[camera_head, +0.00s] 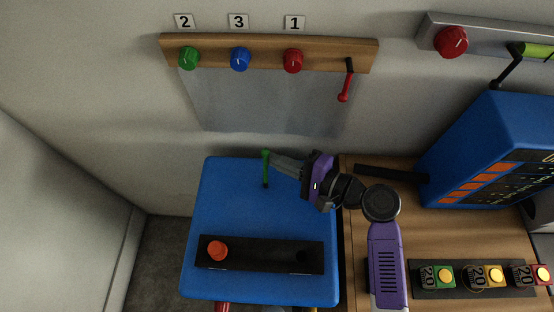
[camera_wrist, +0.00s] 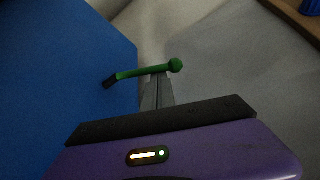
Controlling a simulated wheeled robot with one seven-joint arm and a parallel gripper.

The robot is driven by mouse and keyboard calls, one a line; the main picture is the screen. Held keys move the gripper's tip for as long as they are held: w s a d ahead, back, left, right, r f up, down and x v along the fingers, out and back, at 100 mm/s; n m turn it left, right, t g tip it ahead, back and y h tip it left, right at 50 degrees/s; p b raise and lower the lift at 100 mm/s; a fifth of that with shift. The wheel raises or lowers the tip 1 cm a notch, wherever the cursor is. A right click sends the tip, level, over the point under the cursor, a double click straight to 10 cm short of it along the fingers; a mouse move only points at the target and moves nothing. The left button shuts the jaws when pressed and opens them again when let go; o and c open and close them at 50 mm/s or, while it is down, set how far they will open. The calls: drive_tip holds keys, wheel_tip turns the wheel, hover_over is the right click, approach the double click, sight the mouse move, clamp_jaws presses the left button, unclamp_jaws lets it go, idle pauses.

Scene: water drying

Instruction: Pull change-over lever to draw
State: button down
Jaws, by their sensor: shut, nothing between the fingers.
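A green lever with a ball end and a dark base (camera_head: 266,172) stands at the back of the blue box's top (camera_head: 222,200). It also shows in the wrist view (camera_wrist: 150,72), lying across the picture just beyond my fingertips. My gripper (camera_head: 273,160) is shut with nothing between its fingers. Its tips are right beside the lever on its right side. Whether they touch it I cannot tell. In the wrist view my gripper (camera_wrist: 158,82) points at the lever near its ball end.
A black strip (camera_head: 260,255) with an orange knob (camera_head: 217,251) lies on the front of the blue box. A wooden wall rail (camera_head: 268,42) carries coloured knobs and a red lever (camera_head: 345,87). A wooden table (camera_head: 400,240) with a blue console (camera_head: 470,140) stands right.

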drive_tip(key=shift+f, duration=0.1)
drive_tip(key=s+n+t+b, duration=0.1)
drive_tip(key=n+b, duration=0.1)
drive_tip(key=b, duration=0.3)
drive_tip(key=shift+s+f+y, duration=0.1)
drive_tip(key=shift+s+y, duration=0.05)
drive_tip(key=shift+y, duration=0.25)
drive_tip(key=s+n+b, duration=0.1)
drive_tip(key=b, duration=0.1)
drive_tip(key=shift+n+t+y+b, duration=0.3)
drive_tip(key=shift+b, duration=0.1)
drive_tip(key=shift+s+r+t+b, duration=0.2)
drive_tip(key=shift+r+t+b, duration=0.1)
drive_tip(key=shift+r, duration=0.1)
drive_tip(key=shift+s+r, duration=0.2)
drive_tip(key=shift+s, duration=0.4)
drive_tip(key=shift+s+a+f, duration=0.1)
drive_tip(key=shift+s+f, duration=0.05)
drive_tip(key=shift+s, duration=0.4)
drive_tip(key=shift+s+a+f, duration=0.1)
drive_tip(key=shift+s, duration=0.15)
